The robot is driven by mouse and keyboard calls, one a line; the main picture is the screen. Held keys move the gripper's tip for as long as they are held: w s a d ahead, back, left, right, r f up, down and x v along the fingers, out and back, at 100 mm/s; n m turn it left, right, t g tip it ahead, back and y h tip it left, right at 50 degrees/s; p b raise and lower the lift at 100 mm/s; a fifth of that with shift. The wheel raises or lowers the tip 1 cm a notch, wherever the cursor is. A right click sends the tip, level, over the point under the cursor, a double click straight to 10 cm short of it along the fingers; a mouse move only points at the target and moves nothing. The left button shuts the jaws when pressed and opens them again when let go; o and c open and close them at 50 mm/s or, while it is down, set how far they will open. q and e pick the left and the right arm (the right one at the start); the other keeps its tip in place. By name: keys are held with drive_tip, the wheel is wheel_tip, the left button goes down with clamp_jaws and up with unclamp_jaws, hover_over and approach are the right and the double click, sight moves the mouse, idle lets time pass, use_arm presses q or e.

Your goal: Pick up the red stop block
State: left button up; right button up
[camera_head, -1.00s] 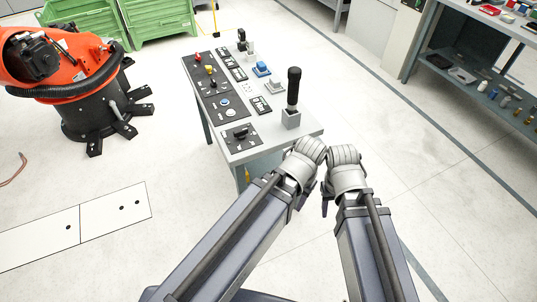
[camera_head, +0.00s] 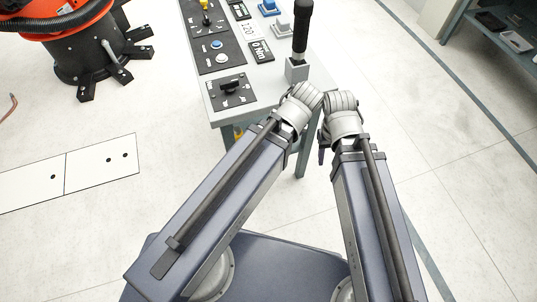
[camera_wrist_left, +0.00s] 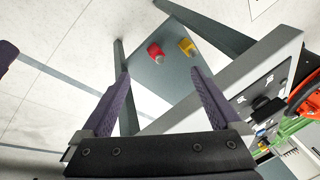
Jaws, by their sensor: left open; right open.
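A small red block (camera_wrist_left: 155,51) lies on a grey-green lower shelf (camera_wrist_left: 160,85) under the table, in the left wrist view. A yellow block (camera_wrist_left: 187,47) lies just right of it. My left gripper (camera_wrist_left: 160,74) is open and empty, its two purple fingers spread with the red block beyond and between their tips, apart from it. In the head view my left wrist hides its fingers. My right gripper (camera_head: 322,152) is open at the table's near right corner; only a bit of purple finger shows below its wrist. The red block cannot be made out in the head view.
The control table (camera_head: 262,100) stands ahead, with a black knob panel (camera_head: 229,92) and a black-handled lever (camera_head: 301,35) on top. Table legs and the top's edge frame the shelf. An orange robot arm (camera_head: 70,40) stands at left.

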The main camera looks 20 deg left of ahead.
use_arm(q)
drive_tip(key=w+a+f+n+t+y+b, duration=0.1)
drive_tip(key=w+f+b, duration=0.3)
drive_tip(key=f+b, duration=0.7)
drive_tip(key=w+a+f+n+t+y+b, duration=0.1)
drive_tip(key=w+a+f+n+t+b, duration=0.1)
drive_tip(key=f+b, duration=0.9)
drive_tip(key=w+a+f+n+t+y+b, duration=0.1)
drive_tip(key=w+f+n+t+b, duration=0.3)
drive_tip(key=f+b, duration=0.6)
drive_tip(key=w+a+b, duration=0.1)
drive_tip(key=b, duration=0.7)
drive_tip(key=shift+w+f+t+y, duration=0.3)
drive_tip(key=shift+f+t, duration=0.1)
drive_tip(key=shift+b+x, duration=1.9)
drive_tip(key=shift+x, duration=2.05)
drive_tip(key=shift+r, duration=0.1)
drive_tip(key=shift+d, duration=0.1)
clamp_jaws()
